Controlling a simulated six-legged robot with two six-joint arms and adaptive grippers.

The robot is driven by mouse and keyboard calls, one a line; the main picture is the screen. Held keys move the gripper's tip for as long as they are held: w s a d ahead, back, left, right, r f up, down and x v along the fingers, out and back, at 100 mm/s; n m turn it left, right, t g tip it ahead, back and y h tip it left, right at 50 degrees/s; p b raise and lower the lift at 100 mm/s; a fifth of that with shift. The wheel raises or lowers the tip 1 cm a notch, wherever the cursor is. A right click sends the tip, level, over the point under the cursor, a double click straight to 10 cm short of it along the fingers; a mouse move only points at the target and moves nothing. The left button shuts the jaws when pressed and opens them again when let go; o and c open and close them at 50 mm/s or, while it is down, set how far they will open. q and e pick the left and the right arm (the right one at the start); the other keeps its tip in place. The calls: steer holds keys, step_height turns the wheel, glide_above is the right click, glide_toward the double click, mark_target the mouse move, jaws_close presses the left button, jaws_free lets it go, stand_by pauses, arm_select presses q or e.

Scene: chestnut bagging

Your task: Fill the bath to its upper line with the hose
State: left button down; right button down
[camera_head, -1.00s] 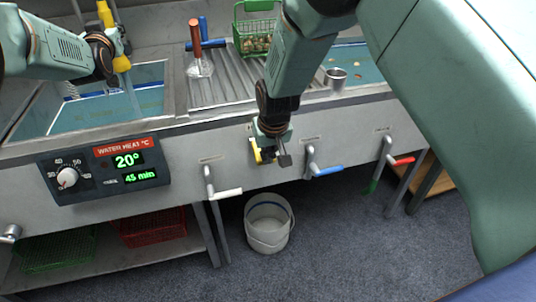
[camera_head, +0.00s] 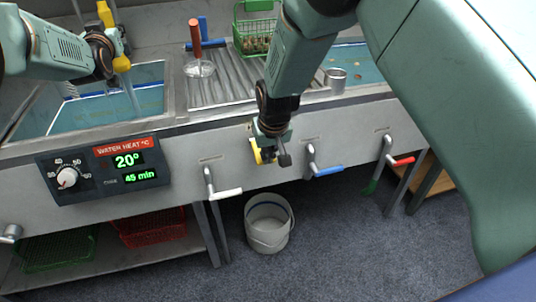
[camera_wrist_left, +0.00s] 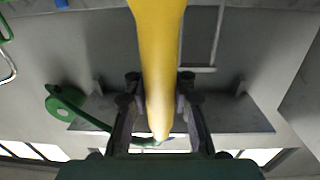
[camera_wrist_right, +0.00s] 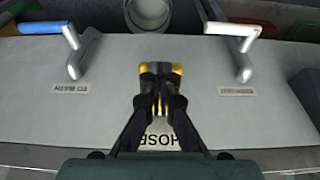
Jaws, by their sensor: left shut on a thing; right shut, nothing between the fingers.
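My left gripper (camera_wrist_left: 158,110) is shut on the yellow hose (camera_wrist_left: 158,50). In the head view the hose nozzle (camera_head: 122,64) hangs over the bath (camera_head: 168,85) at the left, and thin streams of water fall from it. My right gripper (camera_wrist_right: 160,95) is shut and empty at the front panel, by the label HOSE (camera_wrist_right: 160,140). It also shows in the head view (camera_head: 270,157). Yellow parts show at its fingertips; I cannot tell whether they belong to a tap lever behind.
A white lever (camera_head: 228,193), a blue lever (camera_head: 328,171) and a red lever (camera_head: 402,161) stick out from the panel. The heater box (camera_head: 105,170) reads 20° and 45 min. A bucket (camera_head: 268,240) stands on the floor. A green basket (camera_head: 252,40) and a metal cup (camera_head: 335,80) stand behind.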

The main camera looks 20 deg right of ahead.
steer(key=s+r, duration=0.7)
steer(key=r, duration=0.4)
steer(key=shift+s+r, duration=0.3)
steer(key=shift+s, duration=0.1)
steer(key=shift+f, duration=0.1)
stand_by(0.7)
steer(key=w+r, duration=0.5)
steer(key=w, duration=0.1)
steer(key=shift+r, duration=0.35)
steer(key=shift+d+f, duration=0.1)
steer(key=shift+f, duration=0.05)
